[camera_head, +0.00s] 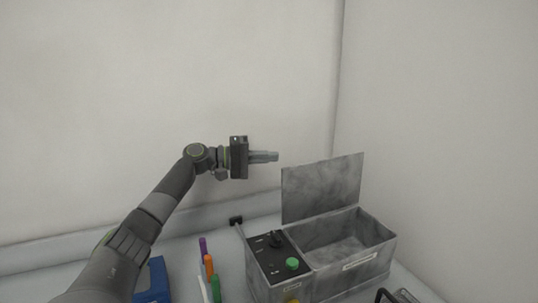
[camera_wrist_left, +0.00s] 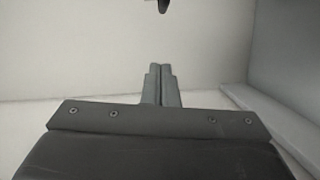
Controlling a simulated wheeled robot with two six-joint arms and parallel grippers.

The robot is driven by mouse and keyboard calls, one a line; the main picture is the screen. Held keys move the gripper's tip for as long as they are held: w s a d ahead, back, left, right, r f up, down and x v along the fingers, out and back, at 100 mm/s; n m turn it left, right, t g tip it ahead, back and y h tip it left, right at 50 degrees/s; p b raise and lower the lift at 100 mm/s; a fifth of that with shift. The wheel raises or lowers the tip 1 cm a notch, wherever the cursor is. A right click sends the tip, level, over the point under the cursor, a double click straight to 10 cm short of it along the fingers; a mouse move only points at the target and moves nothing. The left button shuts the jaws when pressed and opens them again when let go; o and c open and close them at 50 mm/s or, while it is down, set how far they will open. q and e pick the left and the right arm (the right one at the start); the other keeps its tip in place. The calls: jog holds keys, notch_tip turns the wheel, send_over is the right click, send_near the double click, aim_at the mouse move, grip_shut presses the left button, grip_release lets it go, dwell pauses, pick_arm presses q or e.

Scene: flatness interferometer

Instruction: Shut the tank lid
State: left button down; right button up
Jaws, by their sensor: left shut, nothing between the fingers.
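The tank (camera_head: 352,277) is a grey marbled box at the right of the head view, and its inside looks empty. Its lid (camera_head: 322,188) stands open and upright along the tank's back edge. My left gripper (camera_head: 277,156) is shut and empty. It is in the air just left of the lid's upper left corner in the picture, and appears apart from it. In the left wrist view the shut fingers (camera_wrist_left: 161,70) show against pale walls, with no lid visible. My right gripper is not in view.
A control panel with a black knob (camera_head: 276,240) and a green button (camera_head: 292,264) adjoins the tank's left side. Several coloured pens (camera_head: 209,264) and a blue object (camera_head: 155,279) are further left. Pale walls stand behind and to the right.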

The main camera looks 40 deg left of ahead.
aim_at(320, 184)
pick_arm(q)
jog(key=w+d+p, duration=0.3)
jog(key=d+p, duration=0.1)
jog(key=d, duration=0.4)
jog(key=shift+d+f, duration=0.2)
jog(key=shift+f, duration=0.25)
jog(key=shift+d, duration=0.1)
